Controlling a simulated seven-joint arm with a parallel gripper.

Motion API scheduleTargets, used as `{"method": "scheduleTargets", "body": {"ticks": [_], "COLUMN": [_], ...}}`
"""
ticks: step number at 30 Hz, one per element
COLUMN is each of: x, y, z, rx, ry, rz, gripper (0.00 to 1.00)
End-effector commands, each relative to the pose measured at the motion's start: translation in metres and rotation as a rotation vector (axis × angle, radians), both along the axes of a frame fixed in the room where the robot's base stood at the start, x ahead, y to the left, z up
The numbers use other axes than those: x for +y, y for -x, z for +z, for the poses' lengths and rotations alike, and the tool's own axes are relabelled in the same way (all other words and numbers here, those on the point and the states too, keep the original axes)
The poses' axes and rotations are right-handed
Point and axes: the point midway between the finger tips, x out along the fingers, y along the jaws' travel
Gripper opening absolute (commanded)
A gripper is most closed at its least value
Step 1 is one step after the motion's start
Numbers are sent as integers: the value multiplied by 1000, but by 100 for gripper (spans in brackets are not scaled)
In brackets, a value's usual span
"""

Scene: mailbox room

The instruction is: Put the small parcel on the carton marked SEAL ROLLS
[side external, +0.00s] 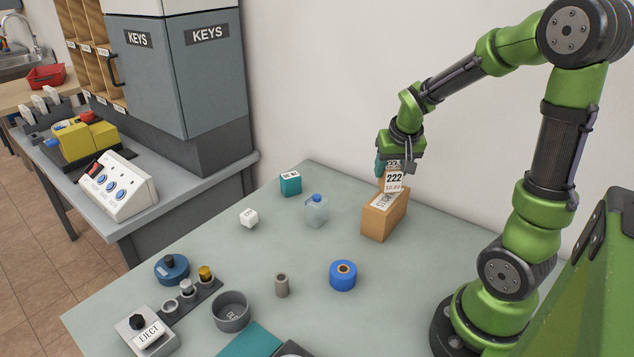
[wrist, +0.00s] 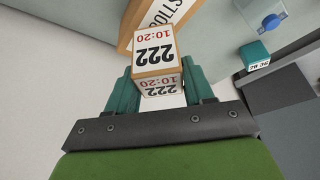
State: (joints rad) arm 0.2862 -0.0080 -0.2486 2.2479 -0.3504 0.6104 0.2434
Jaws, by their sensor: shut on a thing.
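The small parcel (side external: 394,178) has white labels reading 222 and 10:20. My gripper (side external: 393,165) points down and is shut on it. In the wrist view the parcel (wrist: 153,55) sits between the two teal fingers of my gripper (wrist: 158,88). The tan carton (side external: 384,222) stands on the table directly below the parcel. Its white top label is partly hidden by the parcel. In the wrist view the label on the carton (wrist: 133,22) shows ROLLS. The parcel's lower end overlaps the carton's top in the side view; I cannot tell whether they touch.
A blue ring-shaped roll (side external: 343,275) lies in front. The wall is close behind the carton.

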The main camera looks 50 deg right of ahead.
Motion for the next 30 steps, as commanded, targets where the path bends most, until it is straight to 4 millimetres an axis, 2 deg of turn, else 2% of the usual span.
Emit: {"method": "scheduleTargets", "body": {"ticks": [1, 4, 17, 18, 22, 30], "x": [0, 0, 0, 0, 0, 0], "y": [1, 0, 0, 0, 0, 0], "z": [-10, -20, -26, -26, -25, -25], "rx": [5, 3, 0, 0, 0, 0], "ry": [-2, -2, 0, 0, 0, 0], "rz": [-1, -1, 0, -1, -1, -1], "gripper": [19, 19, 19, 57, 77, 78]}}
